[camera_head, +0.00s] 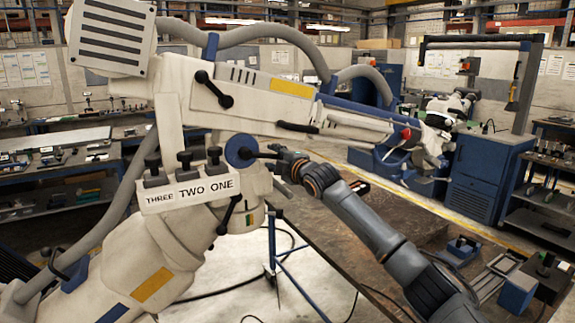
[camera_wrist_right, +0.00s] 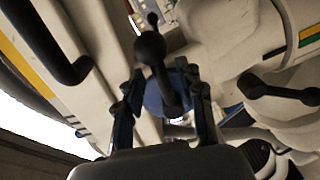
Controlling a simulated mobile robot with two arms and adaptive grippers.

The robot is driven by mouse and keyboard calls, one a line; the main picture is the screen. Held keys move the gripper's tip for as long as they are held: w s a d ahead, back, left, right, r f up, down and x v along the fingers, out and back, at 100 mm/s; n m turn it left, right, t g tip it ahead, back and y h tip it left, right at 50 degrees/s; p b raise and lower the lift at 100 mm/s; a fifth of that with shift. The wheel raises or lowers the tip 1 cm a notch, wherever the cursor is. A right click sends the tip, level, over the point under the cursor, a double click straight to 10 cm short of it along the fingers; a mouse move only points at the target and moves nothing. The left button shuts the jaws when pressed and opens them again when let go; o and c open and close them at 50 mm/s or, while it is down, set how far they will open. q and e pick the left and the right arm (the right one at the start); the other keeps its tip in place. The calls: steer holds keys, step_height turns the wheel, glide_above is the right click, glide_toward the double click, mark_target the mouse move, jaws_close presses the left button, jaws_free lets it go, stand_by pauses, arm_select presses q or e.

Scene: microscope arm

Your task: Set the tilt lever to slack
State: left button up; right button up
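A large cream microscope arm (camera_head: 180,110) fills the left of the head view. A black ball-ended lever (camera_head: 262,154) sticks out to the right from a blue round hub (camera_head: 240,150) on its joint. My right gripper (camera_head: 280,165) is at this lever's end. In the right wrist view, the lever (camera_wrist_right: 158,65) and blue hub (camera_wrist_right: 153,100) lie between the two fingers of my right gripper (camera_wrist_right: 165,105), with gaps at the sides, so it looks open around the lever. No label reading tilt or slack is legible. My left gripper is not in view.
Other black levers sit on the upper arm (camera_head: 213,90) and lower body (camera_head: 229,214). Several black knobs stand on a block marked THREE, TWO, ONE (camera_head: 188,190). A brown table (camera_head: 330,235) lies beneath my right arm. Shelves and a blue cabinet (camera_head: 485,175) stand behind.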

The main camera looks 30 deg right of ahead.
steer(key=s, duration=1)
steer(key=shift+d+r, duration=0.3)
steer(key=shift+d, duration=0.05)
